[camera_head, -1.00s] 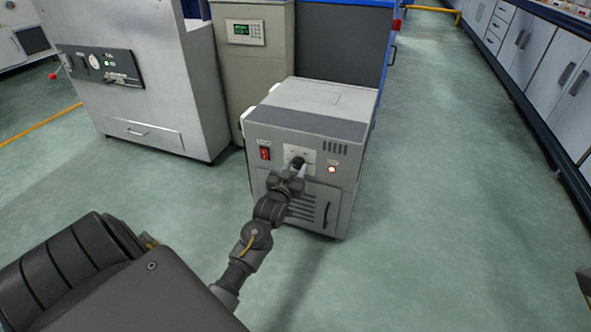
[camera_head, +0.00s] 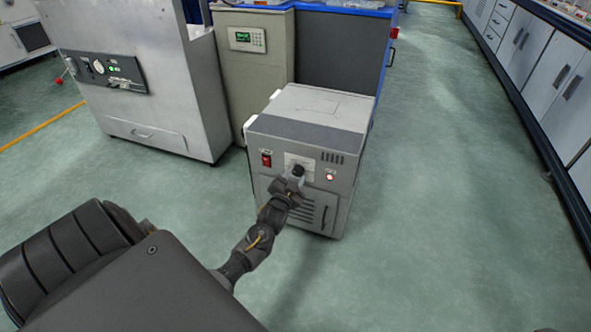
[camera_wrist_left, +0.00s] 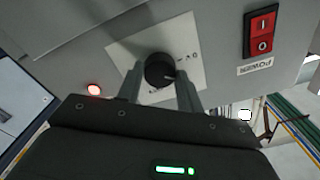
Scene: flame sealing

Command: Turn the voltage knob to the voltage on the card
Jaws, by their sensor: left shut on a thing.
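The black voltage knob (camera_head: 298,171) sits on a pale dial plate (camera_head: 291,160) on the front of a grey box-shaped unit (camera_head: 313,112). In the left wrist view the round knob (camera_wrist_left: 158,68) stands between the two fingers, with scale marks partly visible on the plate (camera_wrist_left: 193,75). My left gripper (camera_head: 295,178) is shut on the knob; the wrist view shows the fingers (camera_wrist_left: 160,80) on either side of it. The knob's exact setting is too small to read. I see no card in these frames. My right gripper is out of view.
A red power switch (camera_head: 266,160) is left of the dial and a lit red lamp (camera_head: 330,175) is right of it. A large grey machine (camera_head: 150,60) stands at left, a beige cabinet (camera_head: 253,70) behind. The floor at right is clear.

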